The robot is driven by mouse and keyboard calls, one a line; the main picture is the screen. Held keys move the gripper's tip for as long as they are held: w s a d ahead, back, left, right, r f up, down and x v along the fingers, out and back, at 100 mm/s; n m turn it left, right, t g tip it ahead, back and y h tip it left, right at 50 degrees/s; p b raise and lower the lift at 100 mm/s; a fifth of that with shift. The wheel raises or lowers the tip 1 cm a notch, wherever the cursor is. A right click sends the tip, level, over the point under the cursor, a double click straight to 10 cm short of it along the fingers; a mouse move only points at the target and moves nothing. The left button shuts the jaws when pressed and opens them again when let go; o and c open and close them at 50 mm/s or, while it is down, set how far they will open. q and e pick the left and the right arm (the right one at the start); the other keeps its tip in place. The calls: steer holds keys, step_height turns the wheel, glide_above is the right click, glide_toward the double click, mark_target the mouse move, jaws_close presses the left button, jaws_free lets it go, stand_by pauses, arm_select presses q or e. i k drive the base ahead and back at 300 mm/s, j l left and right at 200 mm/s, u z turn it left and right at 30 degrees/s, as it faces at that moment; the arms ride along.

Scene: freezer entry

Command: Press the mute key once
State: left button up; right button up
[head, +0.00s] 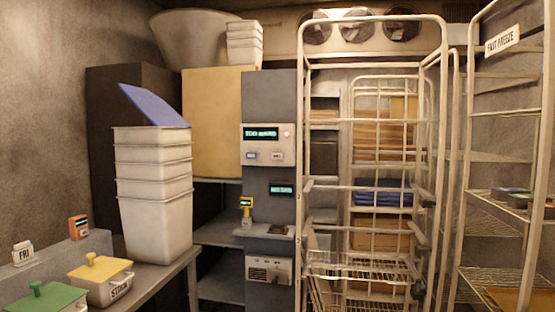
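A pale control panel (268,145) is fixed to a grey column. It has a dark display (261,133) with green lettering, which seems to read "TOO WARM", and a reddish lamp (286,134) at its right. Under the display are two small keys, a bluish left key (251,156) and a pale right key (277,156). Their labels are too small to read, so I cannot tell which is the mute key. Neither of my grippers is in view.
Stacked white tubs (155,215) and lidded containers (100,278) stand on the left bench. A wire cage trolley (310,120) stands right of the column. A ledge with a yellow device (246,208) and a vented box (268,270) sit below the panel.

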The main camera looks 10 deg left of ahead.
mark_target(274, 155)
steer(key=i+j, duration=0.4)
steer(key=i, duration=0.2)
steer(key=i+j, duration=0.4)
steer(key=i, duration=0.2)
steer(key=i+j, duration=0.4)
steer(key=i, duration=0.25)
steer(key=i+j, duration=0.4)
steer(key=i, duration=0.2)
